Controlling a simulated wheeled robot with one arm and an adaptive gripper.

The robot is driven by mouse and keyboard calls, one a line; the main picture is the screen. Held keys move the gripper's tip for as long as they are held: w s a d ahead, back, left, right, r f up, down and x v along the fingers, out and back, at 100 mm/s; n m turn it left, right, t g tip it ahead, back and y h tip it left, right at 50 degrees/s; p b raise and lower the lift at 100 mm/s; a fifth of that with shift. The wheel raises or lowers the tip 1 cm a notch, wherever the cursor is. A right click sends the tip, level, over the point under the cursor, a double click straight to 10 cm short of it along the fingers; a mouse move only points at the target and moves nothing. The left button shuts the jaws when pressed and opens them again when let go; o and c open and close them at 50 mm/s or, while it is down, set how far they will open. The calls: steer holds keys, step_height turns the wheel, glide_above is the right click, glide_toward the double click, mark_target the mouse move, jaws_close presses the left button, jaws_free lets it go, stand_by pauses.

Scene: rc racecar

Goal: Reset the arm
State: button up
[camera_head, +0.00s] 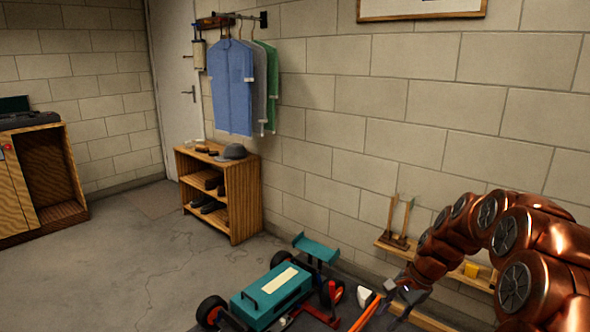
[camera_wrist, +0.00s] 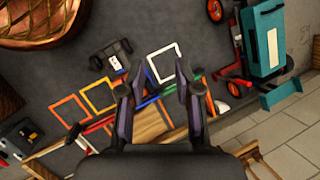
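My copper-coloured arm reaches in from the right in the head view. My gripper (camera_head: 398,294) hangs at its end, low in the picture, above the work surface and just right of the teal RC car (camera_head: 270,294). In the wrist view, the two dark fingers of my gripper (camera_wrist: 158,84) stand apart with a clear gap. Nothing appears held between them. Coloured square frames lie below, including a white one (camera_wrist: 153,77) and a yellow one (camera_wrist: 98,96). The teal car (camera_wrist: 262,45) also shows at the upper right there.
A wooden wall shelf (camera_head: 420,263) runs close behind my gripper. A small black device (camera_wrist: 112,57) lies near the frames. A wooden rack (camera_head: 243,208) with shoes and a cap stands against the wall, below hanging shirts (camera_head: 231,88). The floor at left is clear.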

steer(key=s+a+r+n+p, duration=0.45)
steer(key=s+r, duration=0.35)
steer(key=r, duration=0.3)
steer(key=s+r+n+h+p, duration=0.1)
steer(key=s+r+n+p, duration=0.1)
steer(key=s+r+p, duration=0.3)
steer(key=s+r+n+g+h+p, duration=0.1)
steer(key=s+r+p, duration=0.5)
steer(key=s, duration=0.7)
steer(key=s+r+n+g+h+p, duration=0.1)
steer(key=s+r+n+h+p, duration=0.1)
steer(key=s+r+n+p, duration=0.2)
steer(key=s+r+p, duration=0.1)
steer(key=s+r, duration=0.2)
steer(key=s, duration=0.3)
steer(key=shift+n+h, duration=0.3)
steer(key=shift+n, duration=0.05)
steer(key=shift+r, duration=0.1)
